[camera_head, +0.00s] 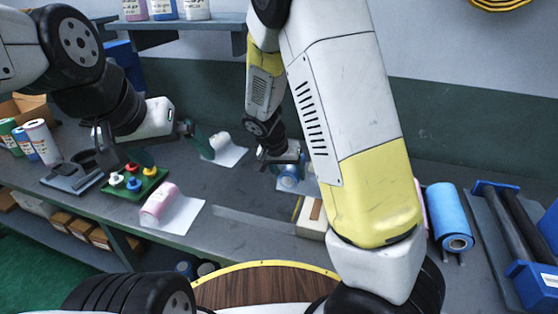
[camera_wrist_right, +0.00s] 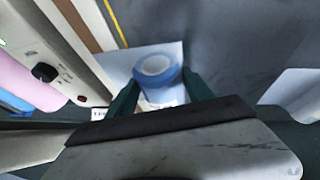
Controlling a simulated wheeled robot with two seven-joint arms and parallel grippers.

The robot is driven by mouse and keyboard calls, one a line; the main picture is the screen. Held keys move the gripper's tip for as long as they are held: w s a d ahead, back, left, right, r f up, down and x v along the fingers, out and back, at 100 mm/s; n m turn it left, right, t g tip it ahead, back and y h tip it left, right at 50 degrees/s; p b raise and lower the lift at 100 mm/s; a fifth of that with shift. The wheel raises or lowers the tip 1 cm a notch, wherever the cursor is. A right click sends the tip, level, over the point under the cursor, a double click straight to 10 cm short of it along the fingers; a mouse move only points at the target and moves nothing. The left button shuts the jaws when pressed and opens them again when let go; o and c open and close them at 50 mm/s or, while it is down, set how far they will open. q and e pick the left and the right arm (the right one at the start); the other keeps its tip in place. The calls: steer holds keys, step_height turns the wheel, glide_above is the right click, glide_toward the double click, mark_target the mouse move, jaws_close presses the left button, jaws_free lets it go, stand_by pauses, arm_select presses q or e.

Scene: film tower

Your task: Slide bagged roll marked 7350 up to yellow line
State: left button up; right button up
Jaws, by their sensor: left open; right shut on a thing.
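A blue roll (camera_head: 289,176) lies on a white sheet on the grey table, and it also shows in the right wrist view (camera_wrist_right: 156,72). My right gripper (camera_wrist_right: 158,92) is shut on it, one dark green finger on each side. A yellow line (camera_head: 297,208) runs beside a pale box; it also shows at the top of the right wrist view (camera_wrist_right: 116,24). A pink roll (camera_head: 160,203) and a white roll (camera_head: 219,142) lie on sheets to the left. My left gripper (camera_head: 168,144) is open and empty above the table. I cannot read the marking 7350 on any roll.
The pale box (camera_head: 312,218) stands close to the held roll. A green board with coloured knobs (camera_head: 133,184) sits at the left. A large blue roll (camera_head: 448,216) and a blue-ended rack (camera_head: 500,225) stand at the right. The table's middle is mostly clear.

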steer(key=shift+s+d, duration=0.15)
steer(key=shift+d, duration=0.3)
steer(key=shift+w+d, duration=0.1)
steer(key=shift+w, duration=0.1)
steer(key=o, duration=1.8)
steer(key=shift+r, duration=0.1)
